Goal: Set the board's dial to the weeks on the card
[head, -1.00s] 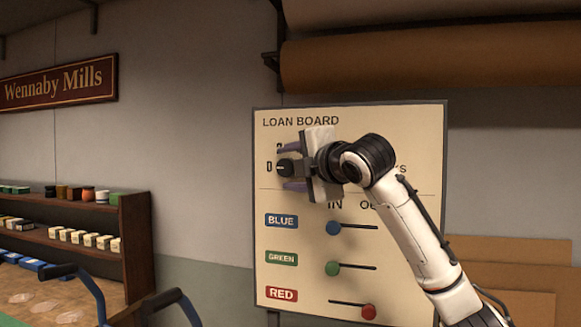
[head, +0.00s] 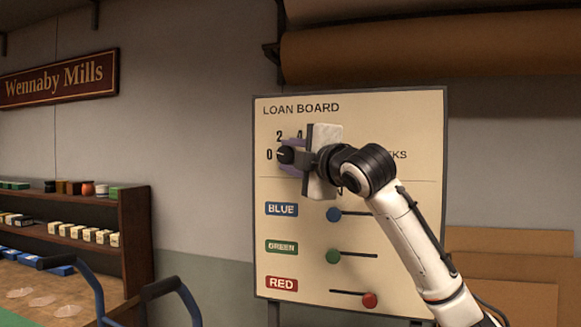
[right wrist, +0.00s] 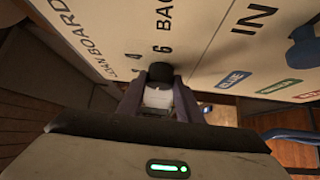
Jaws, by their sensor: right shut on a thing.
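The loan board (head: 410,120) stands upright against the wall. Its black dial (head: 285,155) is at the upper left, with 0, 2 and 4 showing around it. My right gripper (head: 291,157) is shut on the dial, its purple fingers above and below it. The right wrist view shows the dial (right wrist: 160,72) between the fingers (right wrist: 158,98), near the numbers 4 and 6. The hand hides part of the scale, and I cannot tell which number the dial points to. No card can be made out. My left gripper is not in view.
Below the dial are a blue slider knob (head: 334,214) and a green one (head: 333,256), both at left, and a red one (head: 370,300) at right. Shelves of small goods (head: 70,215) stand at left. Rolls (head: 430,60) hang above the board.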

